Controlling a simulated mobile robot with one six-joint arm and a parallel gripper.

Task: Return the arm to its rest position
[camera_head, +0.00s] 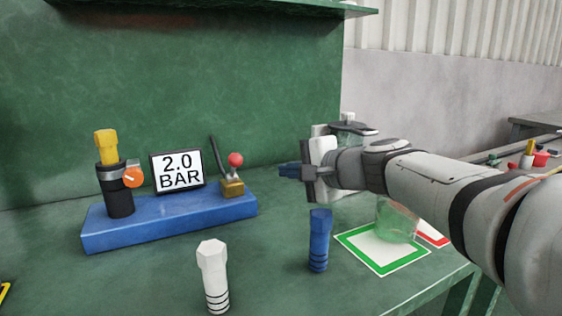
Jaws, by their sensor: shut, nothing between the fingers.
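My arm (425,178) reaches in from the right edge and is stretched out to the left over the green table. My gripper (284,170) is at its end, above the table, pointing left. Its fingers are shut and nothing shows between them. It is apart from the objects on the table. The blue base with the display lies to its left, and the blue bolt-like piece (319,240) stands below it.
The blue base (170,230) carries a yellow-topped black post, a "2.0 BAR" display (177,171) and a red-knobbed lever (235,160). A white piece (213,275) stands in front. A clear green container (397,220) stands on a green-framed mat (352,238). A shelf (220,6) overhangs.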

